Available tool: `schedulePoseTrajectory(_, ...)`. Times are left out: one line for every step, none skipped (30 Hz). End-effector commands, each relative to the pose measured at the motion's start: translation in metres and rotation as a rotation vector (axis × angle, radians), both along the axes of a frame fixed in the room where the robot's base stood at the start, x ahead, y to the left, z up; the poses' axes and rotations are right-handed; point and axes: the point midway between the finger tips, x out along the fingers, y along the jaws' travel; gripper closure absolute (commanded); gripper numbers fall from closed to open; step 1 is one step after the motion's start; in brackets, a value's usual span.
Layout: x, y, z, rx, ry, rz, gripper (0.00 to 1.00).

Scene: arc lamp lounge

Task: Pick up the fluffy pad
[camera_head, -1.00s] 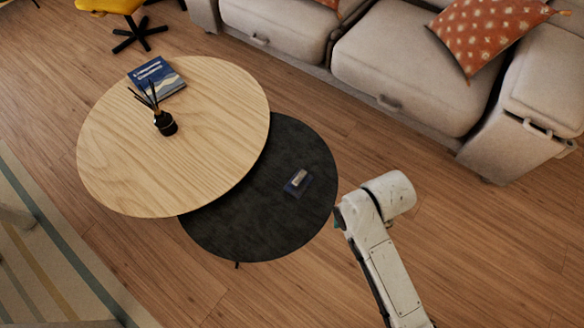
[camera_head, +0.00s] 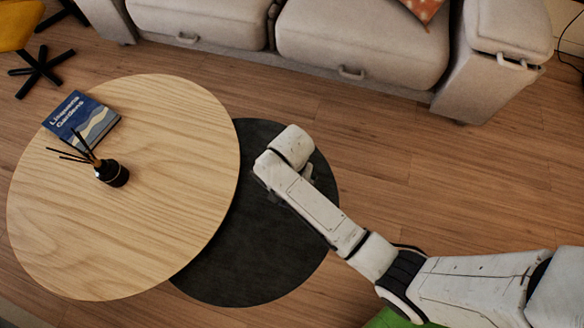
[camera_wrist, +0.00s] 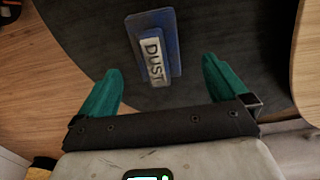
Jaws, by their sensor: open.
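The fluffy pad (camera_wrist: 173,42) shows in the wrist view as a flat blue block with a pale label reading DUST. It lies on the round black table (camera_wrist: 90,40), and in the head view my arm hides it. My gripper (camera_wrist: 161,68) has two green fingers, spread open and empty. In the wrist view the pad is ahead of my gripper, roughly in line with the gap between the fingers. I cannot tell the height between the fingers and the table.
A larger round wooden table (camera_head: 150,220) overlaps the black table (camera_head: 245,270) on the left. It bears a blue book (camera_head: 80,118) and a dark reed diffuser (camera_head: 113,173). A beige sofa (camera_head: 360,45) stands behind. The wooden floor at right (camera_head: 460,190) is clear.

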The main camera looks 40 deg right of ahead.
Motion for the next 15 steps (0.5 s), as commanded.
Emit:
schedulePoseTrajectory(0.000, 0.000, -0.005, 0.000, 0.000, 0.000, 0.00)
schedulePoseTrajectory(0.000, 0.000, -0.006, 0.001, -0.001, 0.000, 0.00)
schedulePoseTrajectory(0.000, 0.000, -0.008, 0.000, -0.001, 0.000, 0.00)
schedulePoseTrajectory(0.000, 0.000, -0.009, 0.001, -0.001, 0.000, 0.00)
schedulePoseTrajectory(0.000, 0.000, -0.010, 0.001, -0.001, 0.001, 0.00)
schedulePoseTrajectory(-0.001, 0.000, -0.013, 0.000, 0.000, 0.001, 0.00)
schedulePoseTrajectory(-0.002, 0.000, -0.016, 0.000, 0.000, 0.001, 0.00)
schedulePoseTrajectory(-0.002, 0.000, -0.019, 0.000, 0.001, 0.001, 0.00)
schedulePoseTrajectory(-0.003, 0.000, -0.025, 0.000, 0.001, 0.001, 0.00)
schedulePoseTrajectory(-0.004, 0.000, -0.029, 0.000, 0.001, 0.001, 0.00)
schedulePoseTrajectory(-0.005, 0.000, -0.034, 0.000, 0.001, 0.001, 0.00)
schedulePoseTrajectory(-0.006, 0.000, -0.040, 0.000, 0.002, 0.001, 0.00)
schedulePoseTrajectory(-0.006, 0.000, -0.045, 0.000, 0.001, 0.001, 0.00)
schedulePoseTrajectory(-0.006, 0.000, -0.049, 0.000, 0.001, 0.001, 0.00)
schedulePoseTrajectory(-0.006, 0.000, -0.054, -0.001, 0.001, 0.001, 0.00)
